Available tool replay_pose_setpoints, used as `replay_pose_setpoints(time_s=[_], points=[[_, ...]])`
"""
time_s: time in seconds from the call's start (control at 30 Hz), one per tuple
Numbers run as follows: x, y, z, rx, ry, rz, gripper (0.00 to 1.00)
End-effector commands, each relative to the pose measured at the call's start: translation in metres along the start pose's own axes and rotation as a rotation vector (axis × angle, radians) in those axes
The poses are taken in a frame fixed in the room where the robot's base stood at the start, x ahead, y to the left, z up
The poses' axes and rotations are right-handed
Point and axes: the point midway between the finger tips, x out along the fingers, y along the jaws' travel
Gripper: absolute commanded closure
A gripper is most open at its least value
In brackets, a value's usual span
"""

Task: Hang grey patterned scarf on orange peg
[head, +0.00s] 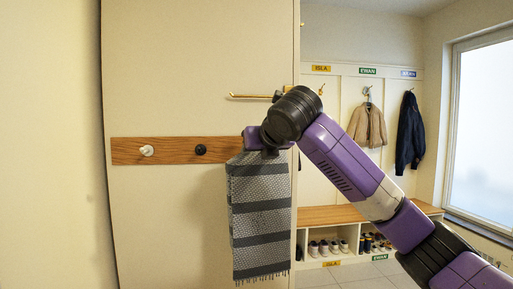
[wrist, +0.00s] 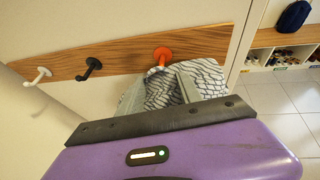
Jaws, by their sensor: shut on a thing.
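The grey patterned scarf (head: 260,215), with dark stripes and a fringed lower end, hangs down below my gripper (head: 265,143) in the head view. My gripper is shut on its top end, close to the wooden peg rail. In the wrist view the scarf (wrist: 196,82) is bunched beyond my gripper (wrist: 160,122), against the rail. The orange peg (wrist: 162,54) shows there at the scarf's upper edge, its tip in front of the cloth or touching it. I cannot tell whether the scarf is looped over it. In the head view the orange peg is hidden behind my gripper.
The wooden rail (head: 176,151) also carries a white peg (head: 147,151) and a black peg (head: 201,150), both empty. A brass-coloured bar (head: 250,97) sticks out above. The panel's right edge is close to the scarf. Coats and a shoe bench (head: 318,215) stand farther back.

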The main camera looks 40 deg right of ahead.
Motion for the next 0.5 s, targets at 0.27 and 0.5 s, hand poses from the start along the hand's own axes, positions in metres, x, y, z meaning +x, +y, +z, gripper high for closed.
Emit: replay_pose_setpoints(time_s=[0.27, 0.5], points=[[0.015, -0.003, 0.006, -0.002, 0.000, 0.000, 1.00], [0.025, -0.004, 0.001, -0.001, 0.000, 0.000, 1.00]])
